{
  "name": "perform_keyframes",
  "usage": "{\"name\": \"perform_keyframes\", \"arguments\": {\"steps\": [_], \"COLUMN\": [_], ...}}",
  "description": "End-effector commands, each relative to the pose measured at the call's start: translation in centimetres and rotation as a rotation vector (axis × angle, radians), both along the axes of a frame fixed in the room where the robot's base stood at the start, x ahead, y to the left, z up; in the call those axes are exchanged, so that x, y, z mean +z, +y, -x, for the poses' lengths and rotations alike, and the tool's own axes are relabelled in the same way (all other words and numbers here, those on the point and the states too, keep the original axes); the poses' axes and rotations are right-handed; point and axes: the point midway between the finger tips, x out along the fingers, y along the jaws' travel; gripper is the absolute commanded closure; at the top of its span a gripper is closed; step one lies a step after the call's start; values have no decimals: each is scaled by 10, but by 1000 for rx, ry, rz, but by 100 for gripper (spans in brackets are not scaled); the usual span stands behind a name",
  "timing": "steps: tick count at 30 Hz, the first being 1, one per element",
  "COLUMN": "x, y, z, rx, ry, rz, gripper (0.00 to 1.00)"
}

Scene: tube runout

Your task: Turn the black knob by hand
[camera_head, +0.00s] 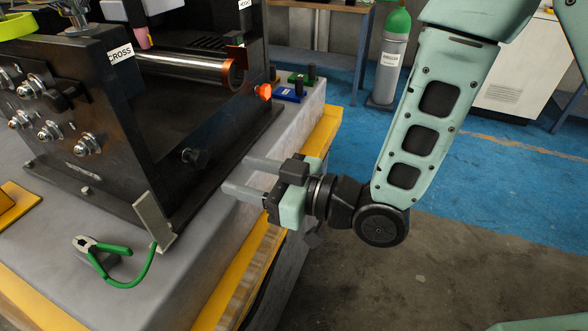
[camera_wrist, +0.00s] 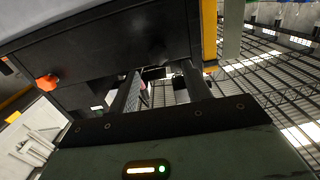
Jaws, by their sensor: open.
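A small black knob (camera_head: 195,158) sticks out low on the side of the dark machine frame (camera_head: 215,118), facing my gripper. My gripper (camera_head: 238,174) is open and empty, with its two fingers pointing left toward the knob and a gap between them and it. In the wrist view the open fingers (camera_wrist: 160,72) reach toward the dark frame (camera_wrist: 130,38). A small dark shape shows between the fingertips there, but I cannot tell whether it is the knob.
An orange knob (camera_head: 263,91) sits higher on the frame and also shows in the wrist view (camera_wrist: 47,82). A yellow edge (camera_head: 322,135) runs below my gripper.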

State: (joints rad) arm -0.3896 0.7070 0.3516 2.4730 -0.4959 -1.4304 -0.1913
Motion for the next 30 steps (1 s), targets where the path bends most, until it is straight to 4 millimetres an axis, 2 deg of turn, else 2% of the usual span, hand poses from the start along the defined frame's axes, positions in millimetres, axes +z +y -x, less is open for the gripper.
{"name": "perform_keyframes", "arguments": {"steps": [8, 27, 30], "x": [4, 5, 2], "y": [10, 76, 74], "z": [-3, -30, -30], "rx": [3, 2, 1], "ry": [-12, -11, -11], "rz": [-39, -38, -37], "gripper": [51, 51, 51]}}
